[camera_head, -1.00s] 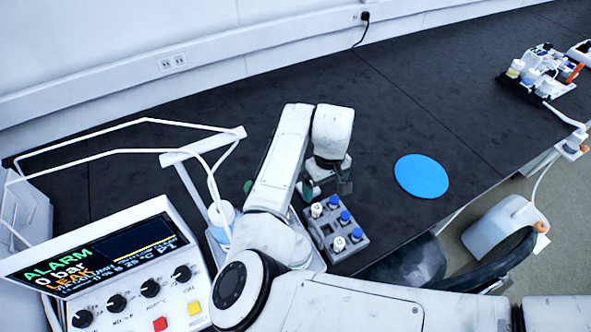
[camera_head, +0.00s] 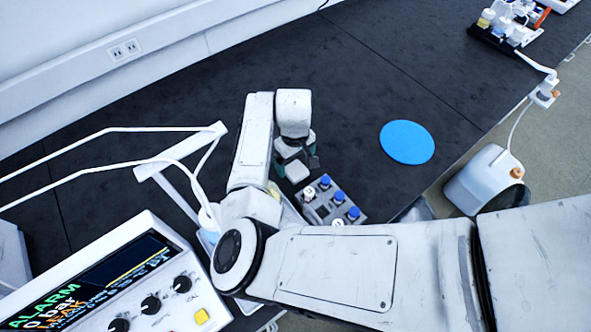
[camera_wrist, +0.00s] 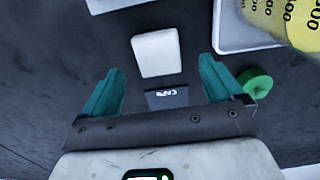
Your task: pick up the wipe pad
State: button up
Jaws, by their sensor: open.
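The wipe pad (camera_wrist: 157,52) is a small white rounded block on the black bench. In the wrist view it is just ahead of my gripper (camera_wrist: 161,66), between the lines of its two teal fingers. The fingers are apart, and neither touches the pad. In the head view, my gripper (camera_head: 297,160) points down over the bench, left of the blue disc. A white block, which looks like the wipe pad (camera_head: 297,172), shows by its fingertips. How high the fingers are above the bench is hard to tell.
The vial rack (camera_head: 330,200) with blue and white caps stands close to my gripper. Bench right of the blue disc (camera_head: 407,142) is clear.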

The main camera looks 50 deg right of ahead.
aim_at(296, 170)
jog(key=shift+d+f, duration=0.1)
jog(key=shift+f, duration=2.1)
jog(key=c, duration=1.1)
notch_tip(296, 170, up, 10)
jog(key=shift+r, duration=0.1)
jog(key=o, duration=0.4)
jog(key=shift+s, duration=0.1)
jog(key=c, duration=0.3)
